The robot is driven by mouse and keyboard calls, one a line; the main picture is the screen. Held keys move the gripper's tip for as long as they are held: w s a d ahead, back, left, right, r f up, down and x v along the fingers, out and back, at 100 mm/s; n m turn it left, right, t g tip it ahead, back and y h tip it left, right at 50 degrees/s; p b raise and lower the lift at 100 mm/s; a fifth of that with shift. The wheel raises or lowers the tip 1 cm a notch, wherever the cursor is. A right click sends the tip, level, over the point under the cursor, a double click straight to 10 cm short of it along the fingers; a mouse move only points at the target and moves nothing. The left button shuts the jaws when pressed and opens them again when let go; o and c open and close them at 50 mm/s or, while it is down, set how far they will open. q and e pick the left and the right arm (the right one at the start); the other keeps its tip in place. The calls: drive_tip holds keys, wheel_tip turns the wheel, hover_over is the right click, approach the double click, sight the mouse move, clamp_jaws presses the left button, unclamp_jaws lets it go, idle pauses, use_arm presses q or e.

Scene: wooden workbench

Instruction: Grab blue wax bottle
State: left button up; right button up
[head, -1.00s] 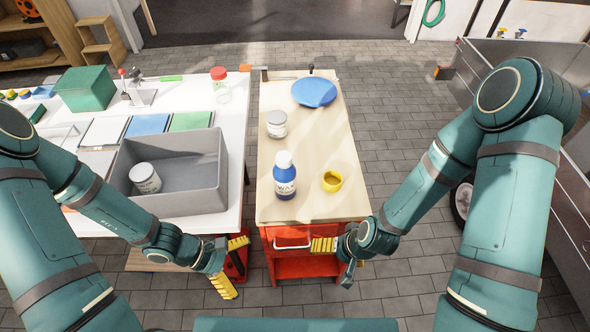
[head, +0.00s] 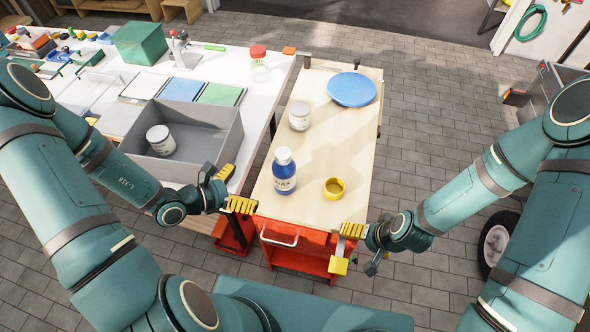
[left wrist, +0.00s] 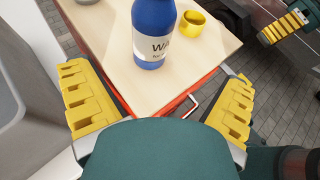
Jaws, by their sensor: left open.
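The blue wax bottle (head: 284,172) with a white cap stands upright near the front of the wooden top (head: 330,150) of a red cart. In the left wrist view the bottle (left wrist: 153,30) is ahead between my fingers, its cap cut off by the frame. My left gripper (head: 235,189) is open and empty at the cart's front left edge, short of the bottle and not touching it. My right gripper (head: 345,248) hangs in front of the cart's right corner, its yellow fingers apart and empty.
A yellow ring-shaped item (head: 334,188) stands right of the bottle. A white-lidded tin (head: 299,115) and a blue disc (head: 351,89) are farther back. A grey bin (head: 215,150) holding another tin (head: 160,140) stands on the white table to the left.

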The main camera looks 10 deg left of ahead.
sight(274, 175)
use_arm(q)
drive_tip(key=shift+n+t, duration=0.3)
drive_tip(key=x, duration=0.5)
drive_tip(key=b+x, duration=0.1)
drive_tip(key=x, duration=0.2)
drive_tip(key=shift+w+a+f, duration=0.2)
drive_tip(key=shift+w, duration=0.25)
drive_tip(key=shift+y, duration=0.3)
drive_tip(key=shift+b+x, duration=0.3)
drive_tip(key=shift+x, duration=2.4)
drive_tip(key=shift+s+f, duration=0.1)
drive_tip(key=shift+f, duration=0.05)
drive_tip(key=shift+c, duration=0.3)
drive_tip(key=c, duration=1.2)
